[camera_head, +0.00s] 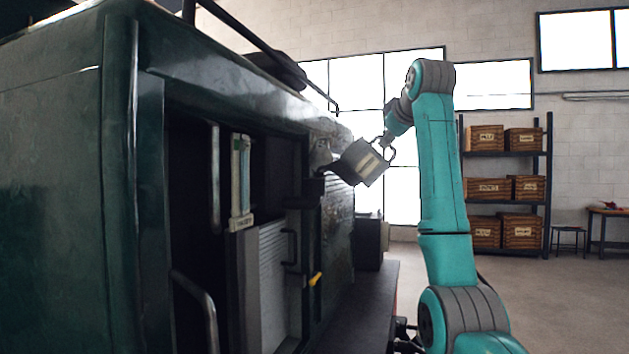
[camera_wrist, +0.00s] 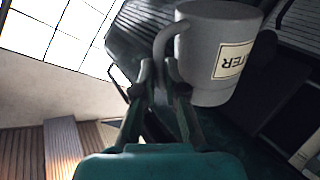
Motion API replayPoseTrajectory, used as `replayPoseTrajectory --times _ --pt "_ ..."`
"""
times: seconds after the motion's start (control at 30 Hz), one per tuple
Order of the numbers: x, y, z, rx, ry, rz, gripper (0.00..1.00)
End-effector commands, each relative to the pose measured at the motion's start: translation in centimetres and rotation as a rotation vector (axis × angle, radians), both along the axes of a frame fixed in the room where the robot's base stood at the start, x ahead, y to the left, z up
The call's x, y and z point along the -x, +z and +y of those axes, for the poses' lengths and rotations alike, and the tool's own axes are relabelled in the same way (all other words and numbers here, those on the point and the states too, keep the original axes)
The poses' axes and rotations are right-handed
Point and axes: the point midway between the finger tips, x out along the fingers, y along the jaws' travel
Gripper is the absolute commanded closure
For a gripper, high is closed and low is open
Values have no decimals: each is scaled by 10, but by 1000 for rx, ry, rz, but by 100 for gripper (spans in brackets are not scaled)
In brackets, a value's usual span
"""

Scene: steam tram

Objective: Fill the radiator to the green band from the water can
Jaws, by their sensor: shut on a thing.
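The grey water can (camera_head: 368,172) is tilted down to the left, its lower left end close to the filler fitting (camera_head: 320,157) on the tram's side. I cannot tell whether they touch or whether water flows. My gripper (camera_head: 386,139) is shut on the can's handle. In the wrist view, my gripper (camera_wrist: 163,88) grips the handle, and the can (camera_wrist: 205,75) shows a cream label reading upside down. The ribbed radiator (camera_head: 338,225) seems to be below the fitting, partly hidden. A pale upright gauge (camera_head: 240,180) stands in the open doorway; its green band and level are too small to read.
The dark green tram body (camera_head: 75,180) fills the left side, with a handrail (camera_head: 200,300) near the doorway. A yellow lever (camera_head: 315,279) sticks out low. A running board (camera_head: 365,300) lies below the can.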

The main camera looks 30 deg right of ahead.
Motion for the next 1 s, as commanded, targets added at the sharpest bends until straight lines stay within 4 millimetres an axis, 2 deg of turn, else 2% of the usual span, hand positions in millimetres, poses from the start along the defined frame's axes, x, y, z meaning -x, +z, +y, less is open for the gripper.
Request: replayPoseTrajectory --times 0.4,1.0 --pt "3 -9 -2 -29 -1 -39 100" --pt "3 -9 -2 -30 -1 -41 100"
